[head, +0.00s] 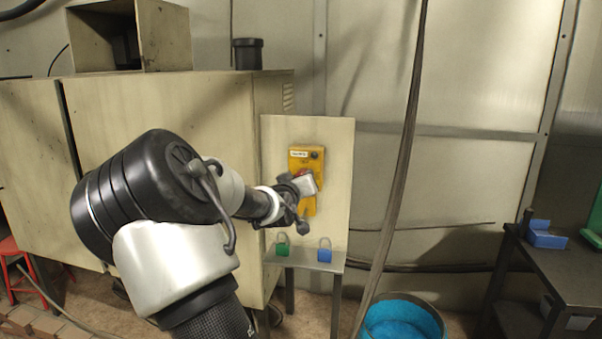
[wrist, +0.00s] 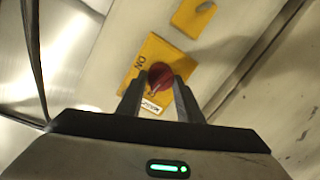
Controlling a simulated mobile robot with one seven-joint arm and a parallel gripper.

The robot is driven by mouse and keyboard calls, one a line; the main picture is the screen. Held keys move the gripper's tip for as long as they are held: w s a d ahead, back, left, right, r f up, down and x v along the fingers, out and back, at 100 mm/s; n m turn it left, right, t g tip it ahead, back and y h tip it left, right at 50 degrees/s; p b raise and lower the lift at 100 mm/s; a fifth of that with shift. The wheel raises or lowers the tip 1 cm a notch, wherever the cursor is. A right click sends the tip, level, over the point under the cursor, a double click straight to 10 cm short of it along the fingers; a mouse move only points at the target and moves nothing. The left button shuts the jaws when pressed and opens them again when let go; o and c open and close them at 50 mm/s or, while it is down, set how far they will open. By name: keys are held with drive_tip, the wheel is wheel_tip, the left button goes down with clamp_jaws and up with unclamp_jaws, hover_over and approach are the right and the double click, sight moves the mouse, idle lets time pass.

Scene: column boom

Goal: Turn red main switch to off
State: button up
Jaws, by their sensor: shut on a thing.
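The yellow switch box (head: 310,155) is fixed on a pale upright panel (head: 338,165), right of the grey cabinet. My gripper (head: 302,184) is in front of the box and hides most of the switch in the head view. In the wrist view the red main switch (wrist: 160,74) sits on its yellow plate (wrist: 150,56), between the two dark fingers of my gripper (wrist: 159,90). The gripper is shut on the red switch. The word "ON" shows on the plate left of the switch. The handle's exact angle is hard to tell.
A green padlock (head: 282,245) and a blue padlock (head: 324,250) stand on a small shelf (head: 300,259) below the panel. A cable (head: 404,160) hangs right of the panel. A blue bin (head: 402,318) stands on the floor, and a dark table (head: 560,262) is at right.

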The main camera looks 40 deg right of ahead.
drive_tip(key=shift+n+p, duration=0.45)
drive_tip(key=shift+n, duration=0.35)
drive_tip(key=o, duration=1.1)
drive_tip(key=shift+c, duration=0.2)
drive_tip(key=shift+a, duration=0.1)
drive_tip(key=p+v, duration=0.3)
drive_tip(key=v, duration=1.4)
drive_tip(key=shift+a, duration=0.2)
